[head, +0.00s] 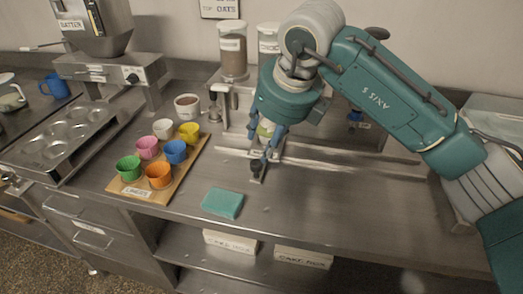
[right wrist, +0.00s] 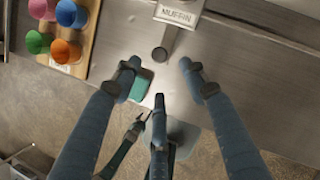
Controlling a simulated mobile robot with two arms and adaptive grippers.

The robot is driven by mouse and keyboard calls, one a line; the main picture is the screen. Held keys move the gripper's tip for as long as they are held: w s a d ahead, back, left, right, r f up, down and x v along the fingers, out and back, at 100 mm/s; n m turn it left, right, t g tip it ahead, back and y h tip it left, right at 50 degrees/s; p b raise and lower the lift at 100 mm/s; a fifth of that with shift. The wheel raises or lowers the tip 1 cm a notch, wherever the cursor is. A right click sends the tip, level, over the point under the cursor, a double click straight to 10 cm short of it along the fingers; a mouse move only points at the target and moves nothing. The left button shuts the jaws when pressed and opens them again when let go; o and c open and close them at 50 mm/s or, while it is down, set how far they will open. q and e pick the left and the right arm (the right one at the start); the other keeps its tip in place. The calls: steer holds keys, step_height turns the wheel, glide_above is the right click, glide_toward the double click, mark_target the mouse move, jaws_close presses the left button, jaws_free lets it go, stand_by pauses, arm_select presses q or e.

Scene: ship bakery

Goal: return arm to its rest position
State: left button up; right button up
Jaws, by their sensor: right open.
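My right arm (head: 370,90) comes in from the right in the head view, teal and grey, and bends down over the counter. Its gripper (head: 265,150) points down over the counter in front of the shelf unit. In the right wrist view the fingers of my right gripper (right wrist: 158,75) are spread apart with nothing between them. A lever with a dark round knob (right wrist: 160,53) and a MUFFIN label (right wrist: 180,14) lies just beyond the fingertips. I cannot tell whether a finger touches it. My left gripper does not show.
A wooden board (head: 185,170) with several coloured cups stands left of the gripper. A teal sponge (head: 222,203) lies near the counter's front edge. A muffin tin (head: 62,140), a batter machine (head: 105,65) and a mug (head: 187,106) stand further left. The counter (head: 330,215) right of the sponge is clear.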

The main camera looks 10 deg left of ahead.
steer(key=shift+v, duration=1)
